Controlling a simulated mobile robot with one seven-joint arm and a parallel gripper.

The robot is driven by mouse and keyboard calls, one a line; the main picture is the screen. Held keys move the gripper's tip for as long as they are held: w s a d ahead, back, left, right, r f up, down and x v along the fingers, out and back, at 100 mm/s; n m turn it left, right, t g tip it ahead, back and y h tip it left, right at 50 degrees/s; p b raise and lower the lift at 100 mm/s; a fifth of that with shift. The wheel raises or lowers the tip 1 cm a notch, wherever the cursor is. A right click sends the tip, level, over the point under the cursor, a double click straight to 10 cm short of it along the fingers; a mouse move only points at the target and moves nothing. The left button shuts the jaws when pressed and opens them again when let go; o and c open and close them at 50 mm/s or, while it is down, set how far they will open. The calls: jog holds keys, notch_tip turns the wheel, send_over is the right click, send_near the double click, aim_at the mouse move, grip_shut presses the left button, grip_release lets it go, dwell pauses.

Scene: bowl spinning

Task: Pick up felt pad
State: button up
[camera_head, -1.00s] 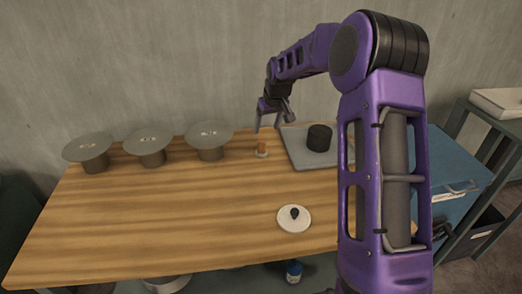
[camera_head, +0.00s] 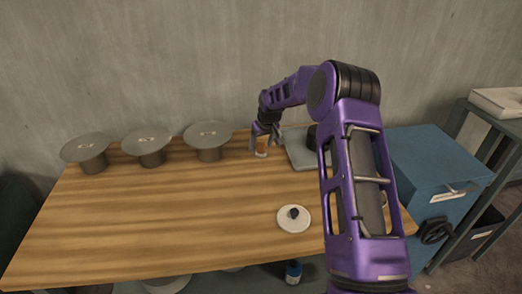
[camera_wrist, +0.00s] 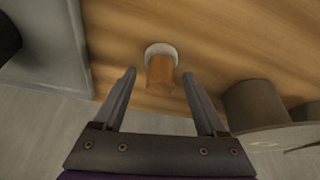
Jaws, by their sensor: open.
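The felt pad (camera_wrist: 161,50) is a small pale round pad with an orange-brown wooden handle. It stands on the wooden table near the back edge, and also shows in the head view (camera_head: 261,153). My gripper (camera_head: 264,138) is open and low over it. In the wrist view my gripper (camera_wrist: 158,76) has its two fingers apart. The handle lies between and just past the fingertips, with gaps on both sides. The fingers do not appear to touch it. The head view partly hides the handle behind the fingers.
Several grey discs on short stands, one of them a disc stand (camera_head: 208,140), line the back left. A grey tray (camera_head: 300,152) with a dark cylinder (camera_head: 311,134) is close on the right. A white disc with a dark knob (camera_head: 294,218) lies in front. The table's (camera_head: 150,220) middle is clear.

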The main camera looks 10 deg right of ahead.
aim_at(261, 142)
grip_shut()
dwell(0.3)
notch_tip(261, 142, up, 10)
jog(key=shift+r+p, duration=0.1)
jog(key=shift+p, duration=0.35)
jog(key=c, duration=0.6)
grip_release()
grip_shut()
